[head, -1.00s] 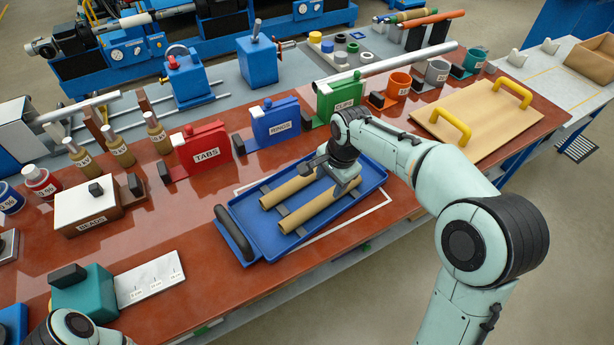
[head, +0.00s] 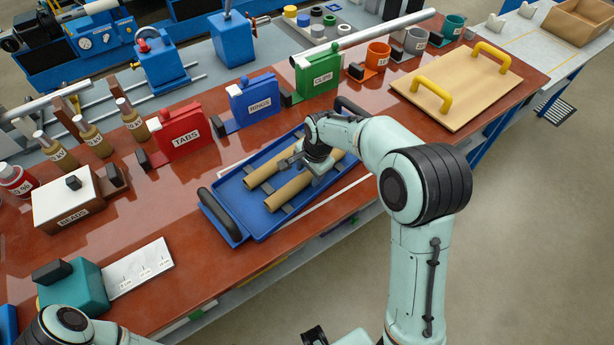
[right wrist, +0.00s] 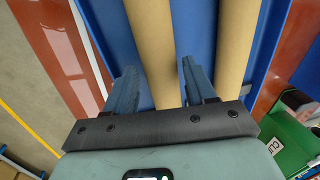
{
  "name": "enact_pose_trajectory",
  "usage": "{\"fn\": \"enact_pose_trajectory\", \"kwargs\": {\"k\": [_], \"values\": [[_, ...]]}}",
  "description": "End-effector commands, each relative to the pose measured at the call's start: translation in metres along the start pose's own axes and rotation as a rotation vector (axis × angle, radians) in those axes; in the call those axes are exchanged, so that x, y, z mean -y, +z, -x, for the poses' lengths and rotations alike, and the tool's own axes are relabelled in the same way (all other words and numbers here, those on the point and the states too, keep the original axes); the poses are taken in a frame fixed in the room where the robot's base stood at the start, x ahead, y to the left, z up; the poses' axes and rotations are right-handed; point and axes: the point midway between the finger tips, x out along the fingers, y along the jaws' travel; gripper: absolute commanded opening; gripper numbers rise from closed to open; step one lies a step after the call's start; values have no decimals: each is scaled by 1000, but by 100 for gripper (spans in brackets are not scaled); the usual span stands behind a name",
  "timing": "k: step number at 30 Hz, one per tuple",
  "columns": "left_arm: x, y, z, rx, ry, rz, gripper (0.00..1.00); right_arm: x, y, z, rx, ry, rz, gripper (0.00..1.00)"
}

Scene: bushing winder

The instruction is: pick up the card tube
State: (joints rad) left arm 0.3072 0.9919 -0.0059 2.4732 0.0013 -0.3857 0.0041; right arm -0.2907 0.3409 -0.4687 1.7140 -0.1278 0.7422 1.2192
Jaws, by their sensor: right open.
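Two brown card tubes lie side by side in the blue tray (head: 262,222) in the head view, a near one (head: 290,192) and a far one (head: 262,174). My right gripper (head: 308,166) is low over their right part and hides some of them. In the right wrist view my right gripper (right wrist: 158,72) is open, with one finger on each side of the near tube (right wrist: 152,40). The far tube (right wrist: 236,45) lies outside the fingers, to the right. No grip on the tube shows. My left gripper is not in view; only part of my left arm shows at bottom left.
Behind the tray stand the red TABS box (head: 182,135), blue RINGS box (head: 253,102) and green CLIPS box (head: 317,75). A board with yellow handles (head: 460,90) lies to the right.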

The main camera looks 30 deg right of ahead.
Motion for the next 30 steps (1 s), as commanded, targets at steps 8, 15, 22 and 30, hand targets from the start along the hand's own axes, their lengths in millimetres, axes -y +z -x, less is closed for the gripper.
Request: {"fn": "enact_pose_trajectory", "kwargs": {"k": [8, 15, 22, 30], "values": [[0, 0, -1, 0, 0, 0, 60, 0, 0, -15, 1, -1, -1, 55], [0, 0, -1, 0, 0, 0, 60, 0, 0, -14, 1, -1, 0, 11], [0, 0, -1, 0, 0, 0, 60, 0, 0, -14, 1, -2, 0, 10], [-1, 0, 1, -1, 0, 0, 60, 4, 0, 1, 0, -5, 2, 10]]}}
